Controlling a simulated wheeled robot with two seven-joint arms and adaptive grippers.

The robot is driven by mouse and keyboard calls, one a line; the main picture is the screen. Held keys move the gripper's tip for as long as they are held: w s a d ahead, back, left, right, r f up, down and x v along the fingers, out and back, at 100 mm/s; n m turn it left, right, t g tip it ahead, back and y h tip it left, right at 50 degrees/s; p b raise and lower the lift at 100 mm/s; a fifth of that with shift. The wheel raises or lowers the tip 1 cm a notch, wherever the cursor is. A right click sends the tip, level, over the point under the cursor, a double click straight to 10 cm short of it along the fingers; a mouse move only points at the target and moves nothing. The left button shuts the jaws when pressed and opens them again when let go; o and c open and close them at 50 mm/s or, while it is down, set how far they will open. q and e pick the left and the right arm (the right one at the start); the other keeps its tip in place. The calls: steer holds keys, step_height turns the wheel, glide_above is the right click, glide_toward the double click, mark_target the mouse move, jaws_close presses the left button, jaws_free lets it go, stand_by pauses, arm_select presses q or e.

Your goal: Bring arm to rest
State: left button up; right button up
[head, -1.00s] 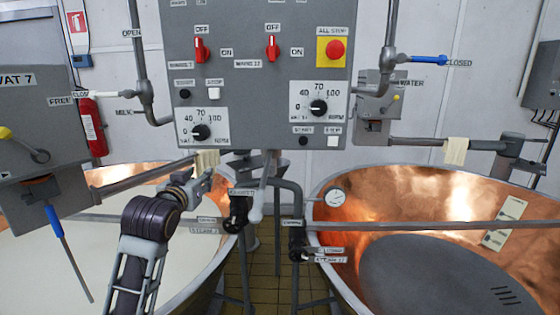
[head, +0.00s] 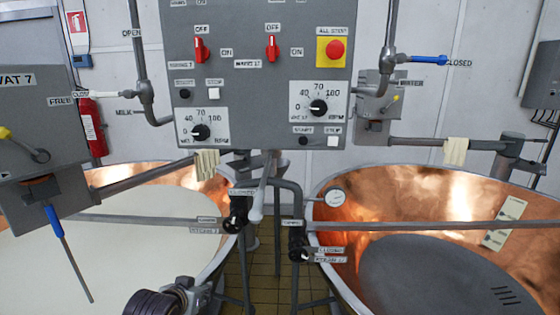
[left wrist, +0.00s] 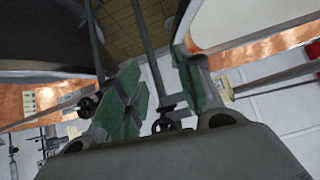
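My left arm (head: 152,303) shows only at the bottom edge of the head view, in front of the left vat. My left gripper (head: 205,295) is low there, near the left vat's right rim, and partly cut off by the frame. In the left wrist view the left gripper (left wrist: 160,75) has its two green-padded fingers apart, with nothing between them. My right gripper is in neither view.
The left copper vat (head: 228,262) holds pale liquid. The right copper vat (head: 345,240) has a dark round surface inside. A grey control panel (head: 262,85) hangs above, with black-handled valves (head: 236,215) below. A tiled floor gap (head: 263,270) lies between the vats.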

arm_select(q)
steer(key=s+f+g, duration=0.3)
steer(key=s+f, duration=0.4)
steer(key=s, duration=0.3)
steer(key=s+f+g, duration=0.3)
steer(key=s+f, duration=0.5)
steer(key=s, duration=0.2)
step_height(320, 180, down, 34)
steer(key=s+a+m+g, duration=0.1)
steer(key=s+a, duration=0.1)
steer(key=s, duration=0.1)
steer(key=s+a+f, duration=0.2)
steer(key=s+f, duration=0.7)
steer(key=s, duration=0.1)
steer(key=s+a+f+g, duration=0.1)
steer(key=s+a+f, duration=0.2)
steer(key=s+f, duration=0.6)
steer(key=shift+s+f, duration=0.3)
steer(key=shift+s, duration=0.55)
steer(key=shift+a+y, duration=0.25)
steer(key=shift+y, duration=0.05)
